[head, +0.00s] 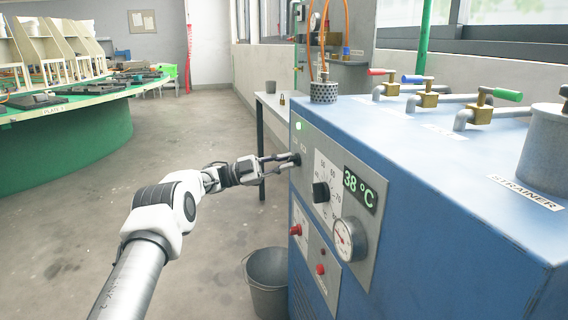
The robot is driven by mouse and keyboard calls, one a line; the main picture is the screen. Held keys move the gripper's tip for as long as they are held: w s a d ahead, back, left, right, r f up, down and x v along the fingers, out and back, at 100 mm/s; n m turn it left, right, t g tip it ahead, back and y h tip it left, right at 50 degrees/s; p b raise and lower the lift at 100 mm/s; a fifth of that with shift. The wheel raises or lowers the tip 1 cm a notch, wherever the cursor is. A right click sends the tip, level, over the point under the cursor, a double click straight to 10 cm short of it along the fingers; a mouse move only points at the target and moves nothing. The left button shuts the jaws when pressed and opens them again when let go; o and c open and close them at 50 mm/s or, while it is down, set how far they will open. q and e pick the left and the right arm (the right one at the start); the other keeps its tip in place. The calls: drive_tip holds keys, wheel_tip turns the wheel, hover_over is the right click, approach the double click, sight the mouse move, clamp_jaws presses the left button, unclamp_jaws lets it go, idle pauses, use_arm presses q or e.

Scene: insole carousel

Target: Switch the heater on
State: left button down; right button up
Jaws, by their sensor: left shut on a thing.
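The heater is a big blue cabinet (430,190) on the right, with a grey control panel on its left face. A small dark switch knob (296,159) sits at the panel's upper left. My left gripper (289,158) reaches it from the left and is shut on it; the fingers partly hide the knob. A small green lamp (298,126) glows above it. A display (360,188) reads 38 °C in green. A black dial knob (321,192) with a number scale is right of the switch. My right gripper is not in view.
A round gauge (349,239) and red buttons (295,230) are lower on the panel. A grey bucket (267,283) stands on the floor beside the cabinet. Valves with coloured handles (427,98) are on top. A green round table (70,140) is at left; the floor between is clear.

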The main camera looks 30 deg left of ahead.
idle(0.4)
use_arm(q)
drive_tip(key=c, duration=1.2)
unclamp_jaws()
drive_tip(key=shift+o, duration=0.2)
drive_tip(key=v, duration=1.2)
